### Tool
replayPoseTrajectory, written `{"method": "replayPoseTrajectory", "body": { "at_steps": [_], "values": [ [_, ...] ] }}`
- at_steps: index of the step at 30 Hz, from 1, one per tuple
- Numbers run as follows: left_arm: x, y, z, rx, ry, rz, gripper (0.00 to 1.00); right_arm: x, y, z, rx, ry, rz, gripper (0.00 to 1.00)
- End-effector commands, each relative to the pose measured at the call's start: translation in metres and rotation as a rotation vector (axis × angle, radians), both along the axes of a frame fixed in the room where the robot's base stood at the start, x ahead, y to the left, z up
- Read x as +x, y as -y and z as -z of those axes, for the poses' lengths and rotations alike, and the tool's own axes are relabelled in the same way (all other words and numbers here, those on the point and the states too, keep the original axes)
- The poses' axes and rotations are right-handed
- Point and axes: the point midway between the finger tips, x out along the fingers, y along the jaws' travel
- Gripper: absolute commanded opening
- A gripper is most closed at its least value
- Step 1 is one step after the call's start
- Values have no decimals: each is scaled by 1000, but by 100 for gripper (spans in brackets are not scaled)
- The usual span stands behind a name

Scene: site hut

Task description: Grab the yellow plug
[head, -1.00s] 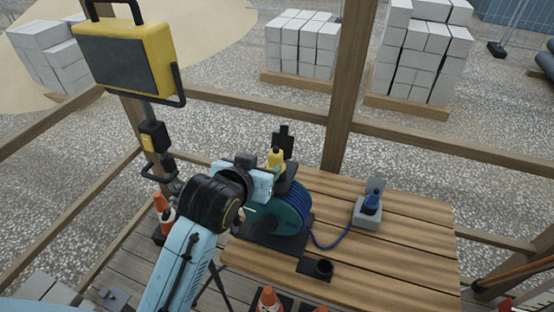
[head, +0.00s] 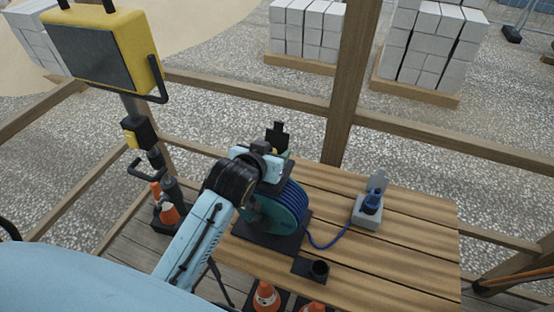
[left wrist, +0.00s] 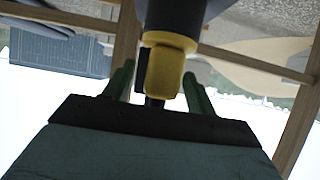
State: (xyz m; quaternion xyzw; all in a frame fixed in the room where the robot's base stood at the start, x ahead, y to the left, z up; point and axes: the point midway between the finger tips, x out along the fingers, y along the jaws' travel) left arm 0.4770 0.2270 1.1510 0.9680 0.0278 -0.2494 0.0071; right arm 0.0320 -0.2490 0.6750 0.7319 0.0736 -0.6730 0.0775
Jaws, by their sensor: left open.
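The yellow plug (left wrist: 166,70) is in the middle of the left wrist view, with a dark part at its upper end. The two green fingers of my left gripper (head: 280,156) are spread on either side of it, apart and not closed on it. In the head view my gripper is above the cable reel (head: 272,212) and hides the plug. A dark upright piece (head: 277,136) shows just behind the gripper. My right gripper is not in view.
The reel stands on a slatted wooden table (head: 415,235). A blue cable runs to a blue plug (head: 371,202) in a grey socket box (head: 366,218). A black holder (head: 318,268) sits in front. A yellow lamp (head: 105,48) and wooden rails surround the left side.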

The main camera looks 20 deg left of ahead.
Motion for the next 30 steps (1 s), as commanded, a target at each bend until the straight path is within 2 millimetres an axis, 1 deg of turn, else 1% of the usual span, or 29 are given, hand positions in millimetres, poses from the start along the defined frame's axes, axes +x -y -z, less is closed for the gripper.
{"method": "replayPoseTrajectory", "body": {
  "at_steps": [3,5,12,17,18,25,28,30],
  "values": [
    [0,0,0,0,1,0,56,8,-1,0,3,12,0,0],
    [0,0,0,0,1,0,56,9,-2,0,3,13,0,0],
    [0,0,0,0,0,0,25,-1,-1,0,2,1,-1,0],
    [0,0,0,0,0,0,4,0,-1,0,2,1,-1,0],
    [0,0,-1,0,2,0,3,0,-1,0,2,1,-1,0],
    [0,0,-4,0,3,0,3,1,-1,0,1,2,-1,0],
    [1,0,-15,0,8,0,3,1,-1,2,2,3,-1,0],
    [1,0,-28,-2,10,0,3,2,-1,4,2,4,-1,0]
  ]
}}
